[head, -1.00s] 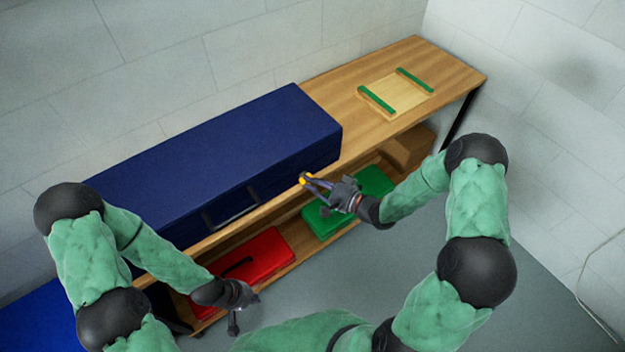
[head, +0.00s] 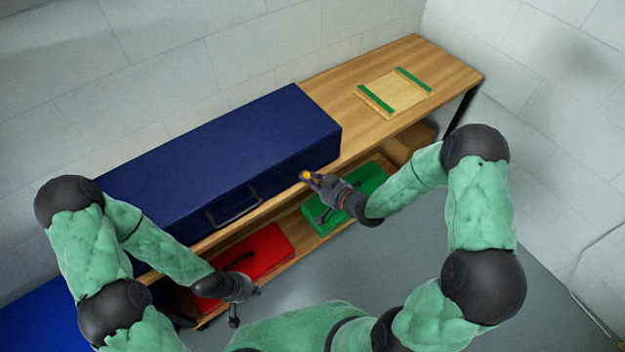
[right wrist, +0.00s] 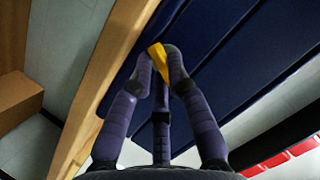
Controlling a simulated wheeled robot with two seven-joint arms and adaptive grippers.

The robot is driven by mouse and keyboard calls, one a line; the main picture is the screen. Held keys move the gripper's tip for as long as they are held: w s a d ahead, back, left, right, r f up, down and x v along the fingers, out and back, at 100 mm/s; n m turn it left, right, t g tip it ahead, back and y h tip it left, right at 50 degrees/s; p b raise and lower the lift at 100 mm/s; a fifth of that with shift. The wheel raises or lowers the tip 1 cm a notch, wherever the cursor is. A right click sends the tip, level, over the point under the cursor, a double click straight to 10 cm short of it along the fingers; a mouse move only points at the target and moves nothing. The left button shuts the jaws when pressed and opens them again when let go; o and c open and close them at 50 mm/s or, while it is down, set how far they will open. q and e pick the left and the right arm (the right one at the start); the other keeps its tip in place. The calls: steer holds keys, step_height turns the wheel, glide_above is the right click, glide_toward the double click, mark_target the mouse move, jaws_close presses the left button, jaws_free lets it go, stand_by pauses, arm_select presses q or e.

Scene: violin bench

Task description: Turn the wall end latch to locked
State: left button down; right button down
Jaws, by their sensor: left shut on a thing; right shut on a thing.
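The long blue case (head: 215,155) lies shut on the wooden bench. The small yellow latch (head: 305,176) is on its front face, near the end by the right wall. My right gripper (head: 312,178) is shut on this latch. In the right wrist view the fingertips (right wrist: 160,62) pinch the yellow latch (right wrist: 158,56), which looks tilted against the dark blue case front (right wrist: 215,55). Whether it is locked cannot be told. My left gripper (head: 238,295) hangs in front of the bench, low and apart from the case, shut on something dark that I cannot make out.
A dark handle (head: 236,207) is on the case front. A red box (head: 262,250) and a green box (head: 366,183) sit on the lower shelf. A wooden board with green strips (head: 393,96) lies on the bench right of the case. Walls stand behind and right.

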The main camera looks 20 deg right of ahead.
steer(key=shift+s+a+n+h+b, duration=0.1)
steer(key=shift+a+n+h+b, duration=0.05)
steer(key=shift+n+h+b, duration=1.15)
steer(key=shift+n, duration=0.4)
steer(key=c, duration=1.2)
jaws_free()
steer(key=shift+r, duration=0.1)
steer(key=v, duration=1.2)
steer(key=shift+f, duration=0.35)
steer(key=shift+s+f+p, duration=0.1)
steer(key=shift+p, duration=0.2)
